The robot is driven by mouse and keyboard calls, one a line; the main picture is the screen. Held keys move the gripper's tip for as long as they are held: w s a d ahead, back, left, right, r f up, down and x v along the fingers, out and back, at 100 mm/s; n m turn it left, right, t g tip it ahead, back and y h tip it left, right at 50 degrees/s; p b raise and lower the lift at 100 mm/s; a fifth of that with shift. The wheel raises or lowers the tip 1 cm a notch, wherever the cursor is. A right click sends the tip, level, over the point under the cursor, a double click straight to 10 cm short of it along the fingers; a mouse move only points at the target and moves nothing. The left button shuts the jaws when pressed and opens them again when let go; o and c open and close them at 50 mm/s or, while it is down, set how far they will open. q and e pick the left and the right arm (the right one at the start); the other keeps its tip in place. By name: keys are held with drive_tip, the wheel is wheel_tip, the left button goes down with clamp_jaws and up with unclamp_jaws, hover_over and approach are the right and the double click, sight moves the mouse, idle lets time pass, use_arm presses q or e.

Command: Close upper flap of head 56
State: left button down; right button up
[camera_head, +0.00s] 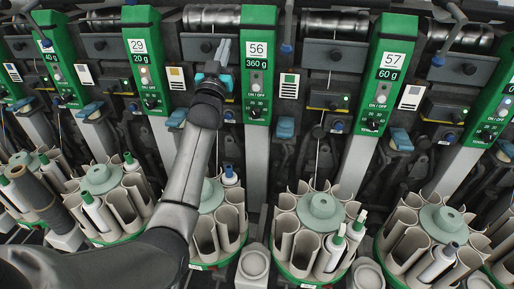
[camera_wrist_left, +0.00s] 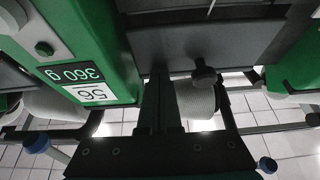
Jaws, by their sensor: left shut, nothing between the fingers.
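The green column of head 56 (camera_head: 257,80) carries a white "56" label and a "360 g" display. It shows upside down at the left of the left wrist view (camera_wrist_left: 88,50). A dark upper panel with a round black knob, which looks like the upper flap (camera_head: 196,48), lies left of the column. The same panel (camera_wrist_left: 225,38) fills the top of the wrist view. My left gripper (camera_head: 223,48) is shut and empty in front of this panel, beside the column. Its fingers (camera_wrist_left: 160,75) point at the panel, left of the knob. I cannot tell whether they touch. My right gripper is not in view.
Neighbouring heads 29 (camera_head: 139,60) and 57 (camera_head: 390,75) have similar green columns and dark panels. Round bobbin magazines with tubes (camera_head: 320,215) stand below. A metal drum (camera_head: 213,17) lies above the panel. My left arm crosses in front of the magazines.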

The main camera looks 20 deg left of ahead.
use_arm(q)
drive_tip(key=shift+s+r+p, duration=0.2)
drive_tip(key=shift+s+p, duration=0.2)
drive_tip(key=shift+p, duration=0.5)
drive_tip(key=r+p+v, duration=0.1)
drive_tip(key=p+v, duration=0.1)
drive_tip(key=v, duration=0.5)
drive_tip(key=shift+s+d+p, duration=0.2)
drive_tip(key=shift+s+p, duration=0.15)
drive_tip(key=shift+s, duration=0.05)
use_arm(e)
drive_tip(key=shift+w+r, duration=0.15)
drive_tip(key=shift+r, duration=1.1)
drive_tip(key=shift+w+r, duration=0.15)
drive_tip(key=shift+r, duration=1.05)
use_arm(q)
drive_tip(key=shift+r, duration=0.1)
